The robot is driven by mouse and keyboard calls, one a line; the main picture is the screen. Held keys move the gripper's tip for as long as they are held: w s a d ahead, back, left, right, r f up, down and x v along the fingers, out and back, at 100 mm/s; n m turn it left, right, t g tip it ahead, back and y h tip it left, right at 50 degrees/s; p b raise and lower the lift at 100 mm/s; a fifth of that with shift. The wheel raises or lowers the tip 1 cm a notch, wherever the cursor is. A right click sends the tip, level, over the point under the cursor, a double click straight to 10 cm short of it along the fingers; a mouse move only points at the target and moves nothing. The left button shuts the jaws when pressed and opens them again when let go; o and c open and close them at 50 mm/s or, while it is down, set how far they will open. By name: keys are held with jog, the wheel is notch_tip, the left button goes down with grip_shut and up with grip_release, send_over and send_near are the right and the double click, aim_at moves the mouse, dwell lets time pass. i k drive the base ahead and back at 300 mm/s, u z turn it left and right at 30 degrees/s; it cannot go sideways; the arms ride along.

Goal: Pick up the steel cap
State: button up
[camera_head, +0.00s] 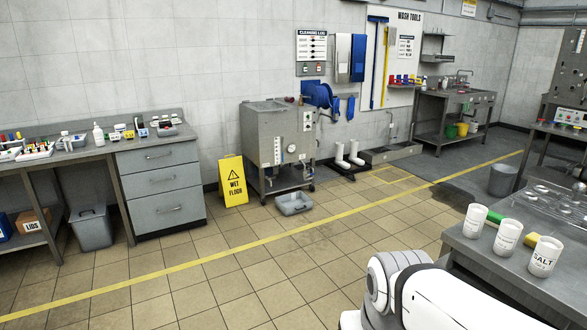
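I cannot pick out the steel cap for certain. Several small round metallic shapes (542,189) lie on the grey bench at the right edge, too small to tell whether one is a cap. My own white arm link shows at the bottom right, in front of that bench. My gripper is out of the frame.
A left counter (95,150) holds small items. A wet floor sign (233,181) and grey tub (293,205) stand by a steel machine (275,145). The middle floor is clear.

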aim_at(563, 209)
jog(key=u, duration=0.75)
jog(key=k, duration=0.9)
jog(key=z, duration=1.35)
jog(key=i, duration=1)
jog(key=z, duration=0.05)
